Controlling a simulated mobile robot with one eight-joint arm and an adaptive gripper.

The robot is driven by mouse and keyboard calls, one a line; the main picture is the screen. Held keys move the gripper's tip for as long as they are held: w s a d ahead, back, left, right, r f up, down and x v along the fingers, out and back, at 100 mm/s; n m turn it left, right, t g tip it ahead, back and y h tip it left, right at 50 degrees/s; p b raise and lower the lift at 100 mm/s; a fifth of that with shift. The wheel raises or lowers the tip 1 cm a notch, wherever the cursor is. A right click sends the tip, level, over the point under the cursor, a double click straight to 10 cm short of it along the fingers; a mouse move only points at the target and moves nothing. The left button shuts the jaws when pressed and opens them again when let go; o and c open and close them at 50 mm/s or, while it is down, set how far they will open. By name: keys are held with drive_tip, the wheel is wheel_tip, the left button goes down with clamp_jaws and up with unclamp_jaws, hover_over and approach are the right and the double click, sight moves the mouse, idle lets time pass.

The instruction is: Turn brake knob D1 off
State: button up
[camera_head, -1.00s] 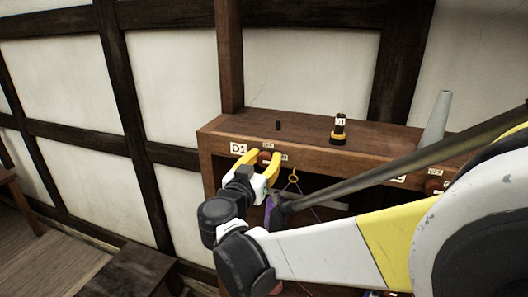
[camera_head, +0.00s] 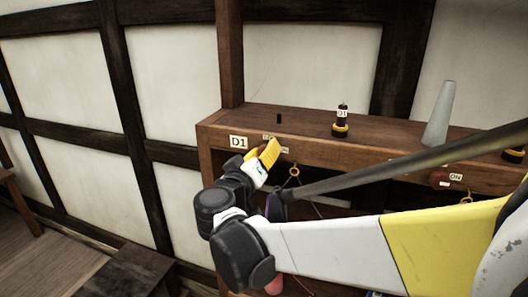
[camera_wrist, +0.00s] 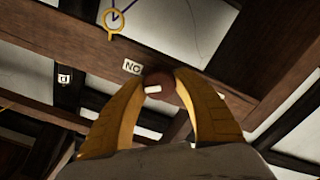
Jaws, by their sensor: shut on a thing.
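Brake knob D1 (camera_wrist: 157,82) is a round, reddish-brown knob on the front rail of the wooden bench. Its white mark lies on the left part of its face in the wrist view, below the upside-down ON label (camera_wrist: 132,67). My gripper (camera_wrist: 161,79) has its two yellow fingers on either side of the knob, shut on it. In the head view my gripper (camera_head: 267,152) hides the knob, just right of the D1 label (camera_head: 238,142). The OFF label cannot be made out.
A yellow ring (camera_head: 294,170) with a purple cord hangs right of my gripper. A black-and-yellow D1-tagged piece (camera_head: 341,121) and a grey cone (camera_head: 439,115) stand on the bench top (camera_head: 300,123). Another knob (camera_head: 439,177) with an ON label is farther right.

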drive_tip(key=n+b, duration=0.2)
drive_tip(key=n, duration=0.3)
drive_tip(key=shift+f+n, duration=0.15)
drive_tip(key=shift+n, duration=0.15)
drive_tip(key=n+b, duration=0.1)
drive_tip(key=n, duration=0.4)
drive_tip(key=shift+n, duration=0.3)
drive_tip(key=o, duration=1.2)
drive_tip(key=shift+c, duration=0.2)
drive_tip(key=shift+a, duration=0.1)
drive_tip(key=v, duration=1.2)
